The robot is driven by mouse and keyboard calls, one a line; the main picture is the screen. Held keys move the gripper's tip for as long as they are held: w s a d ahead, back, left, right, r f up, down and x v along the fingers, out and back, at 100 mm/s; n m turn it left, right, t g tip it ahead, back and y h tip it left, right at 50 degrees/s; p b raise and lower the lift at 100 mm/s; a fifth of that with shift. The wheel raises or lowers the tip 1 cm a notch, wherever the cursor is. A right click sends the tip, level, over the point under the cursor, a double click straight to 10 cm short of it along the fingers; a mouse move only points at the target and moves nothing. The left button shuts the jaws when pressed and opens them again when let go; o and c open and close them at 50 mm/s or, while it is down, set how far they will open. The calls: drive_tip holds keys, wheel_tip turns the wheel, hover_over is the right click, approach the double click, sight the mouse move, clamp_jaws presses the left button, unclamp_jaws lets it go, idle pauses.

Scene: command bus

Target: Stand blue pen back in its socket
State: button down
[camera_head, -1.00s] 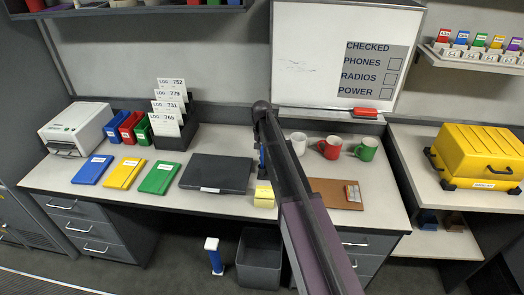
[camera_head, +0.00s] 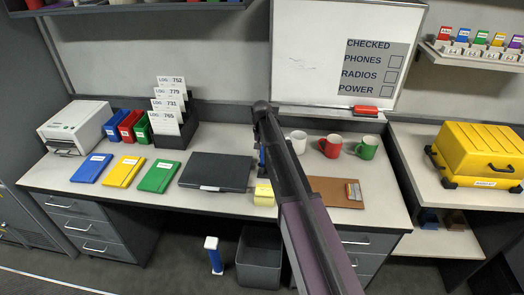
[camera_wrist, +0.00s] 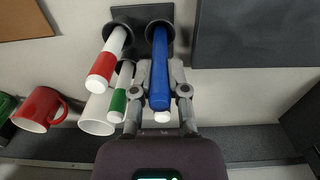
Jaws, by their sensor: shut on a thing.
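In the wrist view my gripper (camera_wrist: 159,70) is shut on the blue pen (camera_wrist: 158,95), with a finger on each side of its barrel. The pen's white end points toward the camera. Its far end meets a dark round socket (camera_wrist: 160,28) of the pen holder; I cannot tell how deep it sits. A red-and-white pen (camera_wrist: 104,62) and a green-and-white pen (camera_wrist: 119,98) stand in neighbouring sockets to the left. In the head view my arm hides the gripper and most of the holder.
In the wrist view a red mug (camera_wrist: 38,108) and a white mug (camera_wrist: 97,115) are at the left. In the head view the green mug (camera_head: 367,147), clipboard (camera_head: 328,192) and closed laptop (camera_head: 215,171) lie around my arm. A bin (camera_head: 259,258) stands below the desk.

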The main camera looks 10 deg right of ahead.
drive_tip(key=shift+f+b, duration=0.3)
drive_tip(key=shift+f, duration=0.1)
drive_tip(key=c, duration=0.6)
unclamp_jaws()
drive_tip(key=shift+o, duration=0.2)
drive_tip(key=shift+r, duration=0.2)
wheel_tip(320, 180, up, 10)
drive_tip(key=p, duration=1)
drive_tip(key=s+d+f+b, duration=0.1)
drive_tip(key=s, duration=1.1)
drive_tip(key=shift+s+f, duration=0.3)
drive_tip(key=shift+s, duration=0.1)
